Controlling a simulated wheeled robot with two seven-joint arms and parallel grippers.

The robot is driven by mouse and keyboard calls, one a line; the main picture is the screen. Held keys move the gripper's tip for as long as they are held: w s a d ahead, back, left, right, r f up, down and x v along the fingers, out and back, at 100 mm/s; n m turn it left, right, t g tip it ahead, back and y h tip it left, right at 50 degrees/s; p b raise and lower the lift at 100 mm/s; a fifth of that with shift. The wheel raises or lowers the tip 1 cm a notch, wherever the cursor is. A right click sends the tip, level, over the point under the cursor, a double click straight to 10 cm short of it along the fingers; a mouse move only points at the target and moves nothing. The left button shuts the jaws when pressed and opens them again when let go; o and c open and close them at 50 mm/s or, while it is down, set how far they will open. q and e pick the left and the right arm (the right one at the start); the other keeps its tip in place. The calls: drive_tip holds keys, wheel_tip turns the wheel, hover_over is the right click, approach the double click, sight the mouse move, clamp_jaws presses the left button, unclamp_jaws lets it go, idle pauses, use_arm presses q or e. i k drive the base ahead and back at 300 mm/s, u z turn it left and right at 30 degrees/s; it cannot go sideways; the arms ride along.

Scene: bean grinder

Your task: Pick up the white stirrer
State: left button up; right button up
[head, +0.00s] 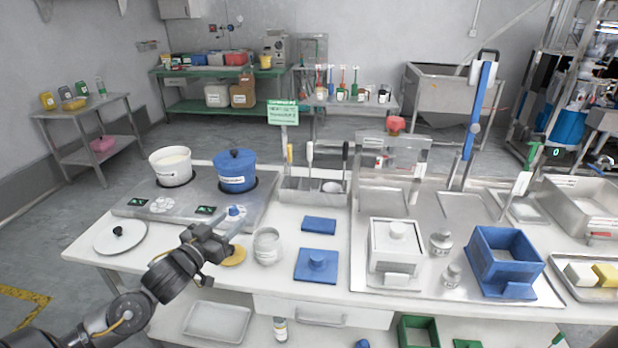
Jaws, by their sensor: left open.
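A white-handled utensil, which looks like the white stirrer (310,153), stands upright in the metal holder (300,191) at the back middle of the table. Its lower end is hidden inside the holder. A yellow-handled tool (289,153) stands to its left and a black-handled one (345,158) to its right. My left gripper (226,243) is open and empty over the table's front left part, beside a yellow disc. It is apart from the stirrer, lower and to the left of it. My right gripper is not in view.
A hob with a white pot (171,167) and a blue pot (235,171) stands left of the holder. A glass jar (267,246) stands close right of my gripper. Blue lids (316,266) lie in front of the holder. A green sign (283,113) rises behind it.

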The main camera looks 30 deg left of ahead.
sight(310, 144)
drive_tip(key=i, duration=1.2)
drive_tip(key=z, duration=0.05)
